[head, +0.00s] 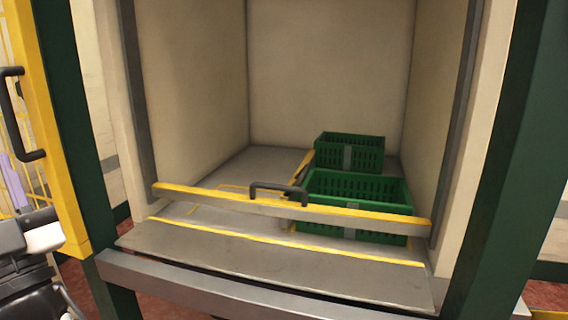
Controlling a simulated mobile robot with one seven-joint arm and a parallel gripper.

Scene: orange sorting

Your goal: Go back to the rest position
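No fingers of my gripper show in the head view. A black and white piece of machinery at the lower left edge looks like part of my own arm, cut off by the frame. Two green slatted crates stand inside the beige-walled bay. The nearer crate (357,186) is on the right of the floor, partly hidden by the front bar. The farther crate (349,150) stands behind it. The inside of both crates is mostly hidden, and I see no oranges in them.
A yellow-topped bar (230,203) with a black handle (279,188) crosses the bay's front. A grey ledge (270,260) lies before it. The bay's left floor is clear. A yellow panel with a black handle (20,115) and a wire cage stand at left; dark green posts frame the bay.

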